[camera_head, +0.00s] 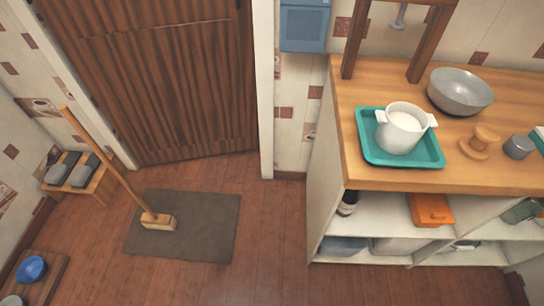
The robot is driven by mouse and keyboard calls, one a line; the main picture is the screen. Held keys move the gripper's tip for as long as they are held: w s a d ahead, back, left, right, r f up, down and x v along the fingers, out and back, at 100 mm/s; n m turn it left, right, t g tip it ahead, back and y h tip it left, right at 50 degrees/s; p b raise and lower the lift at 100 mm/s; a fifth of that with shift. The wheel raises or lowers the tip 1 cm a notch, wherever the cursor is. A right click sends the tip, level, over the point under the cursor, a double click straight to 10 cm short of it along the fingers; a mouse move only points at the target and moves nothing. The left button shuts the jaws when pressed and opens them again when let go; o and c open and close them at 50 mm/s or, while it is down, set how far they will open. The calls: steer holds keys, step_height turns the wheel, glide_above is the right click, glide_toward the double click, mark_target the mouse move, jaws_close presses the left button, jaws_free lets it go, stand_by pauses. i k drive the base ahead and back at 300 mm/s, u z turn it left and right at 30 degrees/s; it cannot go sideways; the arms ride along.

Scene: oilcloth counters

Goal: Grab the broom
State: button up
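The broom (112,170) stands at the left with its wooden head (159,222) on a dark grey doormat (205,243). Its long, light wooden handle tilts up and to the left, with the top end near the left wall. The bottom of the broom head is hard to make out. My gripper is not in this view.
A brown wooden door (165,75) stands behind the mat. A low bench with grey shoes (83,172) sits at the left wall. A blue bowl (31,269) is at lower left. A counter (480,178) with shelves fills the right. The middle floor (265,240) is clear.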

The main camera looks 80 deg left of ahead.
mark_target(150, 220)
steer(key=u, duration=3.65)
steer(key=i, duration=1.05)
steer(key=u, duration=0.6)
